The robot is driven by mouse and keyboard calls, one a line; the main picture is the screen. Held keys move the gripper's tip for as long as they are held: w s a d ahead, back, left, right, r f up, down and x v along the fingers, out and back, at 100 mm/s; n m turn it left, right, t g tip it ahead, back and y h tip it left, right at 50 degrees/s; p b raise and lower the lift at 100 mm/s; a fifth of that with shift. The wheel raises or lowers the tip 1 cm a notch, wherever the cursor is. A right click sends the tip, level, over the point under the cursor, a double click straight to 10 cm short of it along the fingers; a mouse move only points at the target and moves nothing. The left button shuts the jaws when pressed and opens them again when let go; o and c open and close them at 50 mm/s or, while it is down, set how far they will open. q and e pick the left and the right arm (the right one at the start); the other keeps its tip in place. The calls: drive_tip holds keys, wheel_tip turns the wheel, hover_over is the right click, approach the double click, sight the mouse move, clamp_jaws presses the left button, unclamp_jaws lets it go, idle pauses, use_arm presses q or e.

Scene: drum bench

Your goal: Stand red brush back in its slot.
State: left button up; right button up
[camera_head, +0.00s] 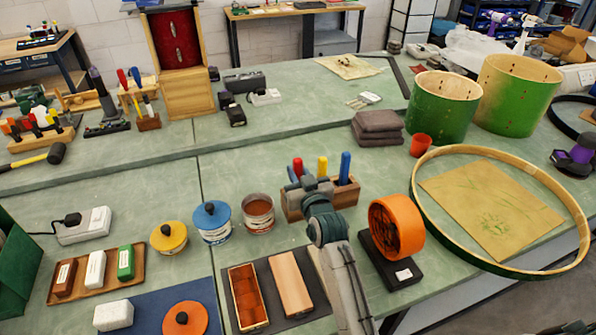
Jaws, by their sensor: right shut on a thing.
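A wooden brush holder (346,194) stands mid-bench. A yellow-handled brush (322,166) and a blue-handled brush (345,164) stand upright in it. The red brush (298,166) shows its handle top at the holder's left end, roughly upright. My right gripper (303,184) reaches up from the bottom of the picture and is shut on the red brush at the holder's left part. The gripper and wrist hide the brush's lower part and its slot, so I cannot tell how deep it sits. My left gripper is not in view.
An orange roll on a black stand (396,228) is close right of my arm. An open tin (258,213) and a blue-lidded tin (212,222) stand left. A wooden box with its lid (290,283) lies in front. A large hoop (428,222) lies right.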

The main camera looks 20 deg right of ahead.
drive_tip(key=shift+f, duration=0.5)
drive_tip(key=o, duration=0.8)
drive_tip(key=shift+s, duration=0.1)
